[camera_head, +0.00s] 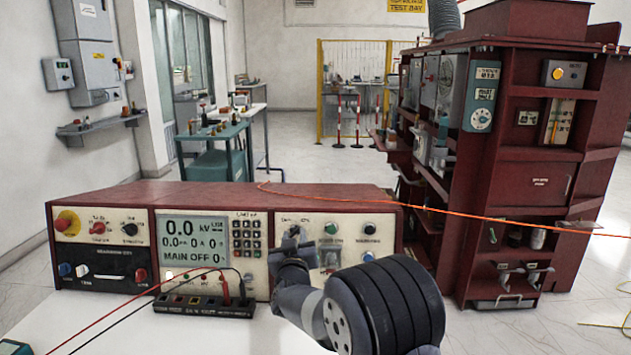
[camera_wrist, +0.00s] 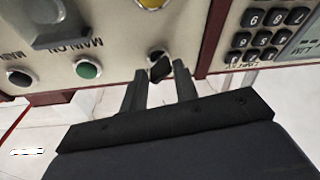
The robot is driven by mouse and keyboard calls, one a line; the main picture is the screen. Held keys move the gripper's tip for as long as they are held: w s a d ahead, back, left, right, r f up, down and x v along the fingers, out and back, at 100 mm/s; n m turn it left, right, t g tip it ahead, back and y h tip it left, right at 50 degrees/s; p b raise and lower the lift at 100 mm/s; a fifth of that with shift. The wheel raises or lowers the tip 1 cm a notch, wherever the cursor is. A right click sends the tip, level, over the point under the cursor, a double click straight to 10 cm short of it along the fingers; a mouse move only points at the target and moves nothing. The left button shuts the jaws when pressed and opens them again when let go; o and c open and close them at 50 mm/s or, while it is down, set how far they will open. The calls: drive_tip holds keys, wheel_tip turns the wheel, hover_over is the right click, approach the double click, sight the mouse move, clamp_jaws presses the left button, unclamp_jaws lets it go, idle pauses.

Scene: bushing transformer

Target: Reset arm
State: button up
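My arm (camera_head: 385,305) reaches from the lower right toward the right part of the red-framed test console (camera_head: 130,200). My gripper (camera_head: 293,240) is close to the console's front panel, and my own wrist partly hides it there. In the wrist view, my gripper (camera_wrist: 160,72) has its two dark fingers apart with nothing held between them. A black rotary knob (camera_wrist: 160,67) on the panel lies at the gap between the fingertips. I cannot tell whether either finger touches it.
A green button (camera_wrist: 88,70) and keypad (camera_wrist: 270,30) flank the knob in the wrist view. A black terminal strip (camera_head: 205,306) with red and black leads lies before the console. An orange cable (camera_head: 440,211) crosses toward a tall red cabinet (camera_head: 535,180).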

drive_tip(key=n+p, duration=0.1)
drive_tip(key=n+y+p, duration=0.1)
drive_tip(key=n, duration=0.1)
drive_tip(key=n+p, duration=0.1)
drive_tip(key=shift+d+r+n+g+y, duration=0.15)
drive_tip(key=shift+r+n+g+y, duration=0.15)
drive_tip(key=shift+s+d+f+n+g+y+p, duration=0.1)
drive_tip(key=shift+s+n+g+y+p, duration=0.2)
drive_tip(key=shift+n+p, duration=0.65)
drive_tip(key=shift+s+d+f+n+g+y+p, duration=0.1)
drive_tip(key=shift+s+n+y+p, duration=0.3)
drive_tip(key=shift+n+p, duration=0.55)
drive_tip(key=shift+d, duration=0.1)
